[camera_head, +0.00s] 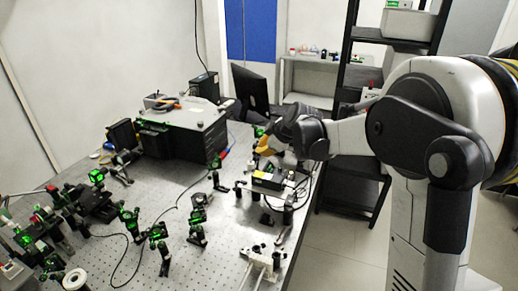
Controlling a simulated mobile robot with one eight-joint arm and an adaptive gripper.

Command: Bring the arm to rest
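My arm reaches in from the right side of the head view, with its wrist bent over the right part of the optical bench (180,240). My gripper (266,148) is at the far end of the arm, small and dark with a yellow-orange part showing beside it. It is over the bench's right side, close above a black box with a yellow label (268,179). I cannot tell whether it touches anything there. The fingers are too small and partly hidden by the wrist, so their opening does not show.
Several green-lit optical mounts (130,218) stand on the bench's left and middle. A large dark instrument box (182,130) is at the back. A monitor (250,88) and a black shelf rack (352,150) stand behind. Floor (335,250) shows clear at the lower right.

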